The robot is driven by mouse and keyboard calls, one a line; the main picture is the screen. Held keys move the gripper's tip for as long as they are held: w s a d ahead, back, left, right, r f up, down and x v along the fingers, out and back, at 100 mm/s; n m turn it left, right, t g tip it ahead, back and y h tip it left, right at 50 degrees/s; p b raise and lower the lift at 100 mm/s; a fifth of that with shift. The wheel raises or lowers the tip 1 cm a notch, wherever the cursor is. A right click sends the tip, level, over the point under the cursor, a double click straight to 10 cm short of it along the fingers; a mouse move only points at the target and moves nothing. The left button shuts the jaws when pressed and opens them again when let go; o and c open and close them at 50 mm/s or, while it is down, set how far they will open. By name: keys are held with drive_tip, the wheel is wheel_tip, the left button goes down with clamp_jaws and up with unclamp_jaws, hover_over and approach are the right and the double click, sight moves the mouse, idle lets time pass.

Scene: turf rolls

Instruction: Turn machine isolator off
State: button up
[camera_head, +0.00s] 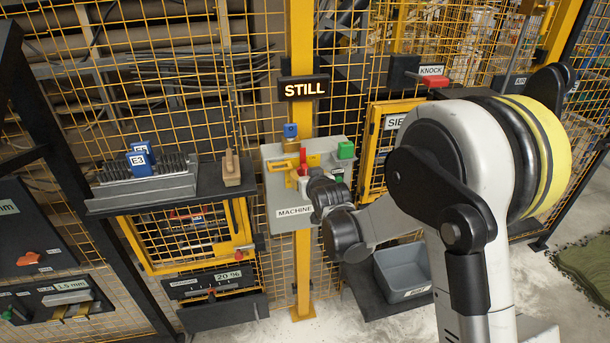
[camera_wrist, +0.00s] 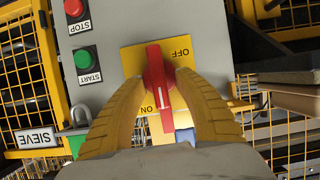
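The grey machine box (camera_head: 284,211), labelled "MACHINE", is on the yellow post and carries the isolator. In the wrist view, which is upside down, the isolator's red handle (camera_wrist: 154,66) stands upright on a yellow plate (camera_wrist: 133,58) marked ON and OFF. The handle's white mark is at the ON end. My gripper (camera_wrist: 160,78) has its yellow fingers on both sides of the handle, tips close against it. In the head view my wrist (camera_head: 326,190) is at the box front and hides much of the isolator.
A red STOP button (camera_wrist: 74,8) and green START button (camera_wrist: 87,60) sit beside the isolator. A blue padlock (camera_head: 290,131) is above the box; a green padlock (camera_head: 346,150) is at its upper right. A shelf (camera_head: 143,193) stands left; a grey bin (camera_head: 403,270) lies below right.

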clamp_jaws()
drive_tip(key=n+h+b, duration=0.1)
drive_tip(key=n, duration=0.1)
drive_tip(key=n+t+h+b, duration=0.1)
drive_tip(key=b, duration=0.1)
drive_tip(key=shift+s+a+f+n+h, duration=0.1)
drive_tip(key=shift+a+f+n+h, duration=0.1)
drive_tip(key=shift+a+n+h, duration=0.15)
drive_tip(key=shift+a+f+n+t+h+b, duration=0.15)
drive_tip(key=shift+n+t+h+b, duration=0.45)
drive_tip(key=shift+n+b, duration=0.95)
drive_tip(key=shift+f+n+t+h+b, duration=0.1)
drive_tip(key=shift+n+t+h+b, duration=0.25)
drive_tip(key=shift+n+t+b, duration=0.85)
drive_tip(key=shift+a+f+n+t+h+b, duration=0.15)
drive_tip(key=shift+n+h+b, duration=0.35)
drive_tip(key=shift+n+b, duration=1.45)
drive_tip(key=shift+n, duration=0.25)
